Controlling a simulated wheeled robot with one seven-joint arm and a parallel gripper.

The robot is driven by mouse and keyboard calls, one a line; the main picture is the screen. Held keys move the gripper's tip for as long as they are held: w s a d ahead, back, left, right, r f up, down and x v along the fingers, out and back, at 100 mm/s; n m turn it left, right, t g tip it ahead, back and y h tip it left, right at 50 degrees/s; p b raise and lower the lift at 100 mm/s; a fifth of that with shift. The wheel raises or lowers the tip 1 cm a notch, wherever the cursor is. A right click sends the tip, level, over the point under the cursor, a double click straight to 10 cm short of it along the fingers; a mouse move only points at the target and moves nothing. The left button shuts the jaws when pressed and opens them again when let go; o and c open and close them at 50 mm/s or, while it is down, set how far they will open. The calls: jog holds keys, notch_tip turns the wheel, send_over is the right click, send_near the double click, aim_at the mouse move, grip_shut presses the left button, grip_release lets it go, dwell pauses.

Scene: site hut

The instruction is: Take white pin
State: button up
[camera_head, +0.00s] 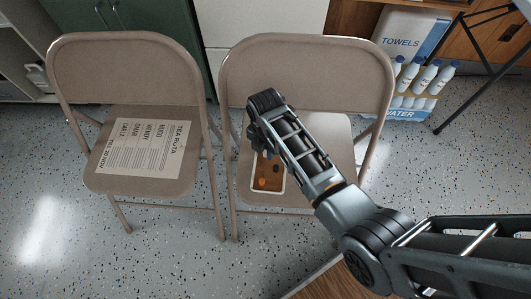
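I cannot make out a white pin in this view. A shallow tan-brown tray with a pale rim (254,187) lies on the seat of the right folding chair (300,72). Small round orange and dark pieces show in it, and my arm hides its upper and right parts. My arm reaches in from the lower right, above that chair. My gripper (257,138) is at the arm's far end, over or near the tray's upper part. Its fingers are too dark and small to tell whether they are open or hold anything.
A left folding chair (125,66) stands beside it with a printed tea rota sheet (145,148) on its seat. Behind at right are a towels box (405,32) and a pack of water bottles (424,80). A wooden edge (335,280) shows at bottom. Speckled floor is clear at lower left.

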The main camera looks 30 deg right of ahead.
grip_shut()
dwell(0.4)
